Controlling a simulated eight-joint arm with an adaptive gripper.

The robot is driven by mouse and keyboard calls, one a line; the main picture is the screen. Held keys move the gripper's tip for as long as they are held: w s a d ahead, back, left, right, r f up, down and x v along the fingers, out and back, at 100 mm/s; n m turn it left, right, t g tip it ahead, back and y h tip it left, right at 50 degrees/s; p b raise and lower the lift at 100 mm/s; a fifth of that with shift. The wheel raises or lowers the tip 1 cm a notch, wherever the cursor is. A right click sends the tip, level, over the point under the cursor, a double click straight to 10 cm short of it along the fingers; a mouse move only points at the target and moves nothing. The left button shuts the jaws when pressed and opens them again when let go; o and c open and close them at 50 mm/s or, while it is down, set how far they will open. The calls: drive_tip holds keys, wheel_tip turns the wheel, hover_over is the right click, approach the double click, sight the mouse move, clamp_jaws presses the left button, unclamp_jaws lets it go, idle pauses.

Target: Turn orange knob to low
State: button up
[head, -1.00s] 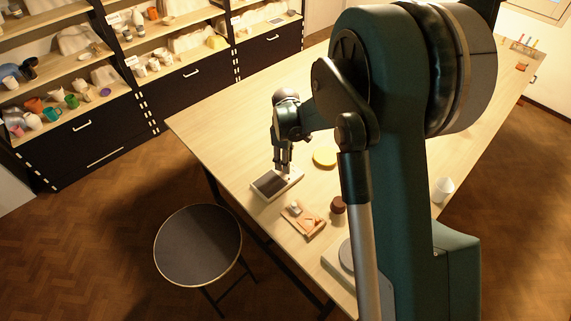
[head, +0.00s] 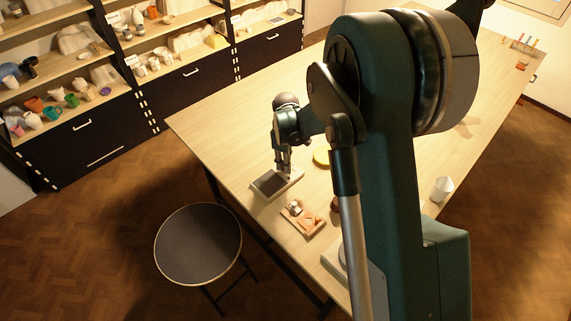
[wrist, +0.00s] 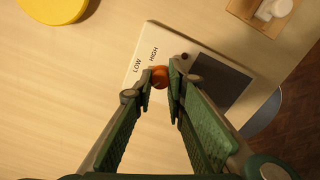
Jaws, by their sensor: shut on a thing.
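The orange knob (wrist: 160,77) sits on a pale flat device (wrist: 165,38) with a dark square plate (wrist: 217,80). The words LOW and HIGH are printed beside the knob, with LOW nearer the device's lower left edge. My gripper (wrist: 161,78) has its two fingertips on either side of the knob, shut on it. No pointer mark on the knob can be made out. In the head view my gripper (head: 284,170) reaches down onto the device (head: 266,194) near the table's front edge; the knob is hidden there.
A yellow disc (head: 320,158) lies behind the device, partly hidden by my arm. A wooden tray (head: 317,227) with small items lies to the right. A white cone-topped object (head: 442,189) stands farther right. A round stool (head: 198,245) stands in front of the table (head: 215,125).

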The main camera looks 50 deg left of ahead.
drive_tip(key=shift+f+m+b, duration=0.1)
drive_tip(key=shift+m+b, duration=0.4)
drive_tip(key=shift+b, duration=0.25)
drive_tip(key=m+b, duration=0.3)
drive_tip(key=b, duration=0.1)
drive_tip(key=shift+f, duration=0.1)
drive_tip(key=m+b, duration=0.3)
drive_tip(key=m, duration=0.1)
drive_tip(key=shift+r+m+b, duration=0.15)
drive_tip(key=shift+m+b, duration=0.4)
drive_tip(key=shift+m, duration=0.4)
drive_tip(key=shift+r+m+b, duration=0.1)
drive_tip(key=shift+m+b, duration=0.45)
drive_tip(key=shift+m, duration=0.4)
drive_tip(key=o, duration=0.9)
drive_tip(key=shift+r, duration=0.1)
